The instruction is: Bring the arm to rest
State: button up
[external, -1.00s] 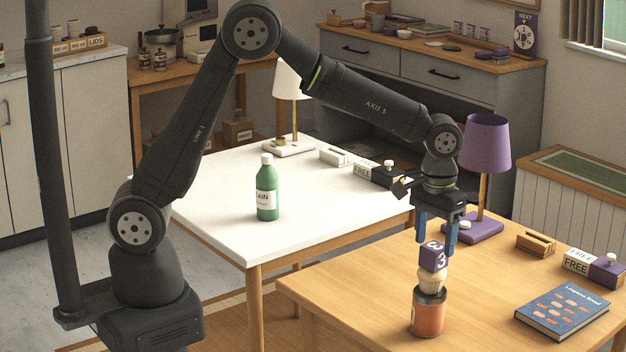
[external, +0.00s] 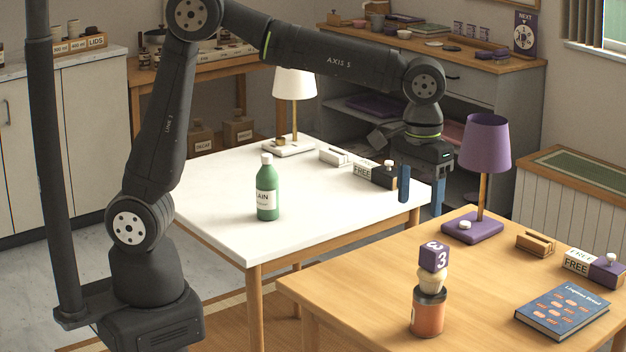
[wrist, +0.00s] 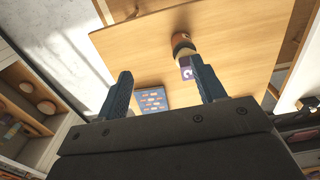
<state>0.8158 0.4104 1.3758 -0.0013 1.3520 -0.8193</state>
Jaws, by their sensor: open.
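My gripper (external: 420,192) is open and empty, with its two blue fingers pointing down. It hangs in the air near the right corner of the white table (external: 330,232), as seen in the external view. A stack stands on the wooden table (external: 350,292): an orange jar (external: 428,315) with a dark lid, a cream piece (external: 432,281) on it, and a purple cube (external: 434,256) marked 3 on top. The gripper is apart from this stack. In the wrist view both fingers (wrist: 162,90) are spread, with the purple cube (wrist: 186,70) beyond the right finger.
The wooden table also bears a purple lamp (external: 485,150), a wooden holder (external: 536,243), a FREE block (external: 594,267) and a blue book (external: 562,311). The white table bears a green bottle (external: 266,190), a white lamp (external: 294,90) and another FREE block (external: 376,174). A grey cabinet stands behind.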

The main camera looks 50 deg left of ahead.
jog(key=w+a+n, duration=0.4)
jog(key=w+a, duration=0.7)
jog(key=a, duration=0.5)
jog(key=w+a+n, duration=0.5)
jog(key=w+a, duration=0.6)
jog(key=a, duration=0.5)
jog(key=shift+a+r, duration=0.25)
jog(key=shift+r, duration=0.1)
